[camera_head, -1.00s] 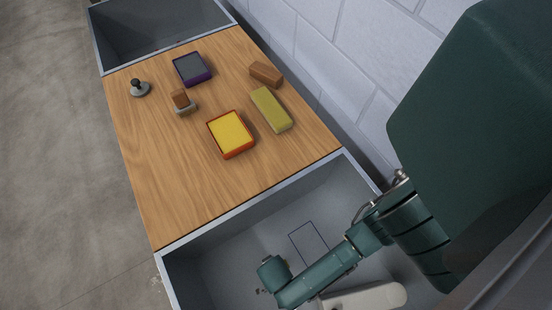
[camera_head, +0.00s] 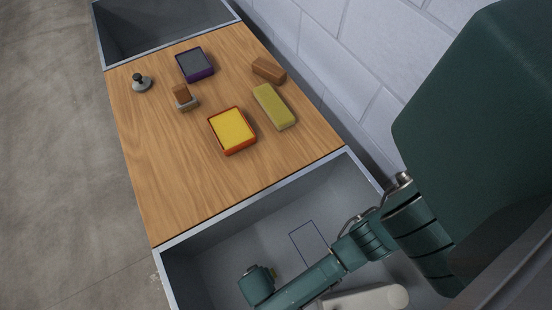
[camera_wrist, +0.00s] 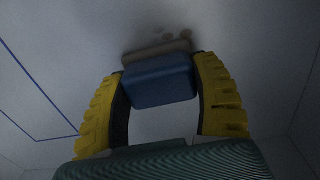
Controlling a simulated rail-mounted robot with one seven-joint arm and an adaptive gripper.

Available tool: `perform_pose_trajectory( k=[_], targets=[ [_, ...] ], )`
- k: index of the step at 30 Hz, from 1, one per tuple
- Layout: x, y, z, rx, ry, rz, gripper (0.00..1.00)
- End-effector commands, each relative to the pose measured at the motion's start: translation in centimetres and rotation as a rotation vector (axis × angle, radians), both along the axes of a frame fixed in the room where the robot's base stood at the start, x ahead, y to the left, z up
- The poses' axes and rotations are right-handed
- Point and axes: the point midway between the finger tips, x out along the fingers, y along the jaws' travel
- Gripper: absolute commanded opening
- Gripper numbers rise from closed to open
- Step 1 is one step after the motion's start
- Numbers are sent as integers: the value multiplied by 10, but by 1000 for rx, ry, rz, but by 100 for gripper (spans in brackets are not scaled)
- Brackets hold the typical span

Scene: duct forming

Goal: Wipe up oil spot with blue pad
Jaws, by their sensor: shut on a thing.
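My gripper (camera_wrist: 160,72) has yellow ribbed fingers and is shut on the blue pad (camera_wrist: 158,88). The pad has a tan strip (camera_wrist: 156,52) along its far edge and is close to the grey tray floor; I cannot tell whether it touches. The oil spot (camera_wrist: 176,37) shows as faint brownish blotches just beyond the pad in the wrist view. In the head view, my arm's end is low in the near grey tray (camera_head: 210,262), and the pad and spot are hidden behind it.
A blue outlined rectangle (camera_head: 308,243) marks the tray floor. On the wooden table (camera_head: 185,190) are a yellow-topped red box (camera_head: 232,130), a green-yellow block (camera_head: 272,106), a brown block (camera_head: 268,70), a purple box (camera_head: 194,64), a stamp-like tool (camera_head: 184,98) and a knobbed grey piece (camera_head: 141,83).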

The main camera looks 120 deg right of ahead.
Motion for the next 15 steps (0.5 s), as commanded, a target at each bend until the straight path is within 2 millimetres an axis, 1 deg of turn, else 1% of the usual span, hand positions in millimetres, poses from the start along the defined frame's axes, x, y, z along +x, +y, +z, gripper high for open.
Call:
perform_pose_trajectory(
  k=[1,6,14,15],
  targets=[
    [6,0,-1,0,-2,0,31],
    [21,0,-1,0,-3,0,31],
    [45,1,-1,0,-3,0,31],
    [45,1,3,0,0,0,31]
  ],
)
